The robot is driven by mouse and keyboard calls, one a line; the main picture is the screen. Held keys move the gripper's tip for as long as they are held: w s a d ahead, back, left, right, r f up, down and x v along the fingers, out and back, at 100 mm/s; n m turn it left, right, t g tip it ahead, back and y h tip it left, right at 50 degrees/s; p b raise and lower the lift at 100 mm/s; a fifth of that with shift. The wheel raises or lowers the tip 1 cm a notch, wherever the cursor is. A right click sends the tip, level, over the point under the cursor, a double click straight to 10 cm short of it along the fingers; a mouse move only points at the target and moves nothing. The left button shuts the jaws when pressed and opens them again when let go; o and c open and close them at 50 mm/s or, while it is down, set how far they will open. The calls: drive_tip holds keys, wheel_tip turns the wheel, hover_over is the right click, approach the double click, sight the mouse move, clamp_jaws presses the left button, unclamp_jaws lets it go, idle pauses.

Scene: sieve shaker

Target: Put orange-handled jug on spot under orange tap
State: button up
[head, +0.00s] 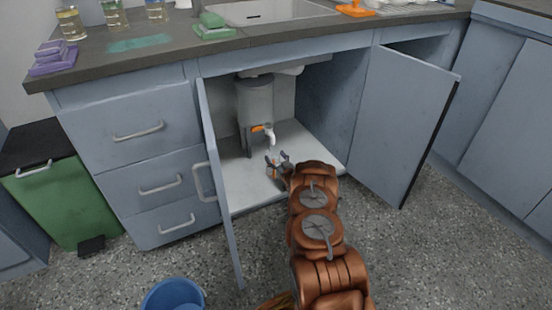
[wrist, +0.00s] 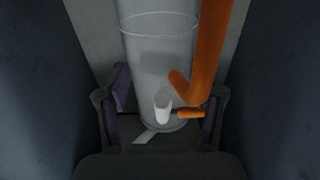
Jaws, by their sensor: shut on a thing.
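My gripper (head: 278,163) reaches into the open cabinet below the counter, a little in front of the orange tap (head: 260,128). The tap has a white spout and sits low on a grey tank. In the wrist view, the fingers are shut on the clear orange-handled jug (wrist: 150,60). Its orange handle (wrist: 212,45) is on the right. The tap's white spout also shows in the wrist view (wrist: 163,106), overlapping the jug; its exact depth is unclear. In the head view the jug is mostly hidden or too small to make out. I cannot make out the spot clearly.
The grey tank (head: 255,100) stands on the pale cabinet floor (head: 245,185). Open doors flank my arm at the left (head: 218,185) and right (head: 400,120). A blue bucket (head: 173,295) is on the floor at front left. A green bin (head: 65,200) is at far left.

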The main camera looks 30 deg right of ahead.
drive_tip(key=o, duration=1.6)
drive_tip(key=s+p, duration=0.1)
drive_tip(key=s, duration=0.3)
drive_tip(key=s+a+p, duration=0.1)
drive_tip(key=s+p, duration=0.1)
drive_tip(key=s, duration=0.2)
drive_tip(key=s+p, duration=0.1)
drive_tip(key=s, duration=0.3)
drive_tip(key=shift+a+r+p, duration=0.1)
drive_tip(key=shift+a+p, duration=0.05)
drive_tip(key=shift+p, duration=0.2)
drive_tip(key=shift+w+r, duration=0.1)
